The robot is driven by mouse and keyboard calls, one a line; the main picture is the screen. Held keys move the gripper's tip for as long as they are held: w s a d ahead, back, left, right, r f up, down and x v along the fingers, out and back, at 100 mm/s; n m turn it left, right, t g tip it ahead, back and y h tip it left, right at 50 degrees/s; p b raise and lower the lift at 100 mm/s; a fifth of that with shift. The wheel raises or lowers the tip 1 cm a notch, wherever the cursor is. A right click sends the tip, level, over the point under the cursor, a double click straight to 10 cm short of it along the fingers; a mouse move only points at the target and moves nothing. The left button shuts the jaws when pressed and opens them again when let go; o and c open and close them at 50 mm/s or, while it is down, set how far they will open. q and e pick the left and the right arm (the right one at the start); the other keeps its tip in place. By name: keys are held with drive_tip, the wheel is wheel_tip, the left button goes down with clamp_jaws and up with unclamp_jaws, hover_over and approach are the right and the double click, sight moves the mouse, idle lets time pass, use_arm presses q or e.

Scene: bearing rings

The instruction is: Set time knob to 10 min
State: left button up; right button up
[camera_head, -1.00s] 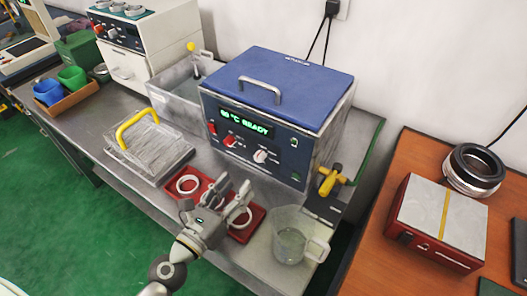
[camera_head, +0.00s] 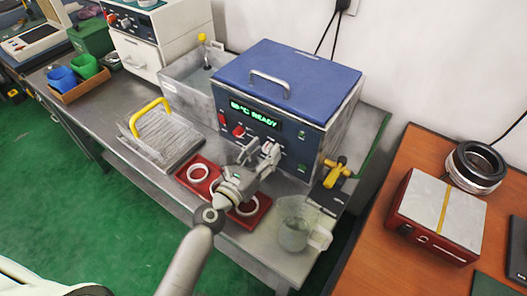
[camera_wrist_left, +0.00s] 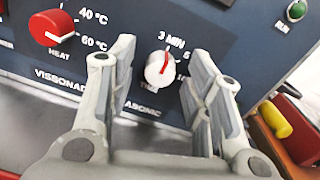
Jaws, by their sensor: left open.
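The white time knob (camera_wrist_left: 157,72) is on the front panel of the ultrasonic bath (camera_head: 297,85). In the left wrist view its red mark points up, toward the 3 MIN label (camera_wrist_left: 171,41). Further labels to the right of the knob are partly hidden by a finger. My left gripper (camera_head: 259,152) is open at the panel; in the left wrist view the knob shows between its two fingers (camera_wrist_left: 158,88), with a gap on each side. I cannot tell how far the fingertips are from the panel. My right gripper is out of view.
The red heat knob (camera_wrist_left: 51,27) is left of the time knob. The display (camera_head: 255,114) reads READY. Below the arm lies a red tray (camera_head: 186,178) with white rings.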

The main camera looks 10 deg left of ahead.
use_arm(q)
clamp_jaws()
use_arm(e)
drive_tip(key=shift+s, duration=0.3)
